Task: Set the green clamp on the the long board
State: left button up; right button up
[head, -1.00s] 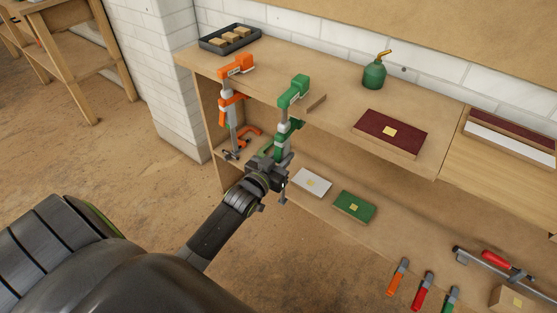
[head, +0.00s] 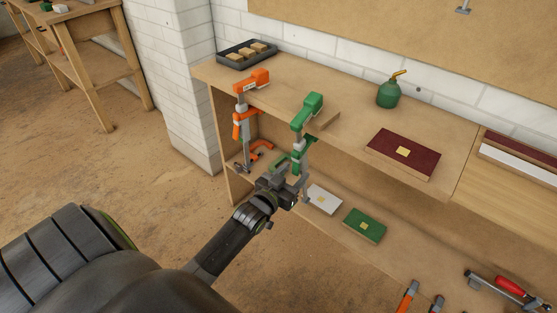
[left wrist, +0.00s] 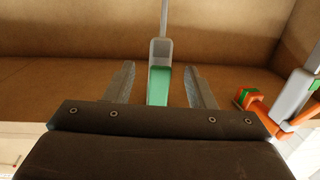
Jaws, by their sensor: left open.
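The green clamp (head: 312,105) hangs upright at the front edge of the wooden bench, its bar reaching down in front of the lower shelf. My left gripper (head: 288,178) is beside the lower part of this clamp, with its jaws open. In the left wrist view, the jaws (left wrist: 160,88) stand apart, with a green and grey part of the clamp (left wrist: 159,82) showing between them. I cannot tell whether the jaws touch it. A board with dark red and white layers (head: 520,157) lies at the right; I cannot tell if it is the long board. My right gripper is out of view.
An orange clamp (head: 252,82) hangs close to the left of the green one. A dark red block (head: 390,150) and a green oil can (head: 389,93) stand on the bench. A white block (head: 325,203) and a green block (head: 365,222) lie on the lower shelf.

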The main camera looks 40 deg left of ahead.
pick_arm(q)
jog(key=s+r, duration=0.1)
jog(key=s, duration=1.6)
jog(key=shift+r+b, duration=0.15)
jog(key=shift+b, duration=0.3)
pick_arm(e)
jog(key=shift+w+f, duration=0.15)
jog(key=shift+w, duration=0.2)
pick_arm(q)
jog(key=shift+d, duration=0.1)
jog(key=s+a+f+g+y+p, duration=0.1)
jog(key=s+a+f+g+p, duration=0.2)
jog(key=f, duration=0.8)
jog(key=s+f+g+p, duration=0.3)
jog(key=s+f+g, duration=0.1)
jog(key=f, duration=0.7)
jog(key=s+d+f+g+p, duration=0.2)
jog(key=s+f+g, duration=0.2)
jog(key=s+f, duration=0.3)
jog(key=s+d+f+g+p, duration=0.2)
jog(key=s+f+g, duration=0.3)
jog(key=s, duration=1.1)
jog(key=shift+s+f+p, duration=0.3)
jog(key=shift+f+p, duration=0.55)
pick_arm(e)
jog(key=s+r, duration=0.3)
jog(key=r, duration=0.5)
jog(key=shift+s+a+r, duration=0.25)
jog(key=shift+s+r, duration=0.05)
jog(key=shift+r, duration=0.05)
